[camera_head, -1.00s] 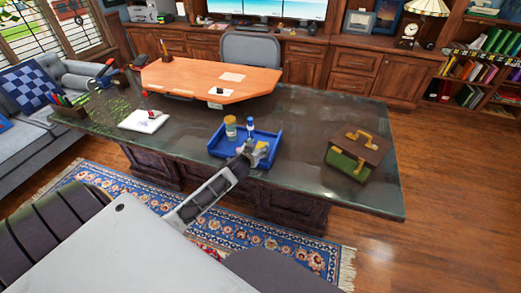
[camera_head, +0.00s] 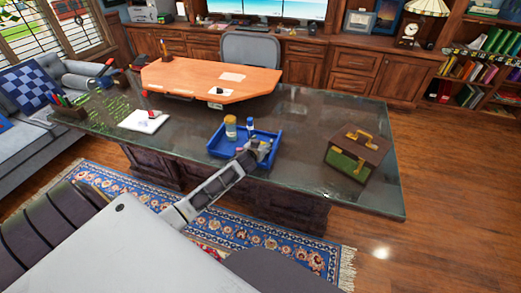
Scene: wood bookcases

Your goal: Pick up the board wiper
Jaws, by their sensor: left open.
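A blue tray (camera_head: 217,150) sits on the dark glass-topped desk (camera_head: 306,120). A yellow jar (camera_head: 230,127) and a small white and blue bottle (camera_head: 250,124) stand in it. My left gripper (camera_head: 264,147) is open at the tray's right front part, reaching over its near edge. A small yellowish patch shows at the gripper's fingers; I cannot tell whether it is the board wiper or touches the fingers. The gripper hides that corner of the tray. I cannot make out the board wiper clearly. My right gripper is not in view.
A brown and green case (camera_head: 357,156) stands on the desk right of the tray. A white pad with a red item (camera_head: 144,121) lies to the left, and a pen holder (camera_head: 69,110) is at the far left. An orange-topped board (camera_head: 211,78) is behind. Bare desk surrounds the tray.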

